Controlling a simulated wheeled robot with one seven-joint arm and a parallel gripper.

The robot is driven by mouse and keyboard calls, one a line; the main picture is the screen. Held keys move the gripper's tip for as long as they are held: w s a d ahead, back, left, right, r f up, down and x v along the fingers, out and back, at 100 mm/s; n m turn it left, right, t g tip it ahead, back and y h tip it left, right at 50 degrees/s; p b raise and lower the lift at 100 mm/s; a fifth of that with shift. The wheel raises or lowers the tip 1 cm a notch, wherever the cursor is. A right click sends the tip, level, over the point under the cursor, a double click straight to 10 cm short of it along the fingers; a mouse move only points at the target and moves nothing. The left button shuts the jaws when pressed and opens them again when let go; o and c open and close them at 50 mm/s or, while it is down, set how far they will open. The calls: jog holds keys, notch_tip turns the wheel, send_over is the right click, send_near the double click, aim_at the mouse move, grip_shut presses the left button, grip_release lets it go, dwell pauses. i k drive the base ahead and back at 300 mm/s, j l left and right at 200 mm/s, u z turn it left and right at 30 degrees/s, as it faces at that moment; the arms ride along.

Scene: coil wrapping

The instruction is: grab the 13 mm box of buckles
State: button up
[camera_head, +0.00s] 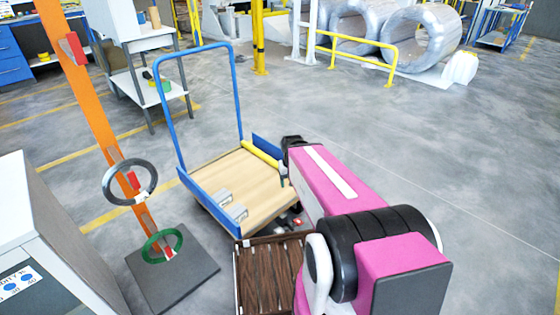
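Two small grey boxes lie side by side on the wooden deck of a blue cart (262,187), near its front left edge. One grey box (223,196) is slightly farther back, and the other grey box (237,213) is nearer me. They may be the buckle boxes, but I cannot read a size on either. My pink and black arm reaches over the right side of the cart. My gripper (284,178) shows only as a small dark part at the arm's far end, to the right of the boxes and apart from them. Its fingers are not clear.
A yellow roller (259,153) lies at the cart's back right. A brown slatted crate (262,275) sits in front. An orange post with rings stands on a dark base plate (177,272) at left. A white cabinet (22,205) is far left. Floor at right is clear.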

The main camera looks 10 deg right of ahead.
aim_at(239, 212)
jog(key=i+l+u, duration=0.1)
jog(key=l+u, duration=0.25)
jog(key=l, duration=0.15)
jog(key=l+u, duration=0.75)
jog(key=l, duration=0.25)
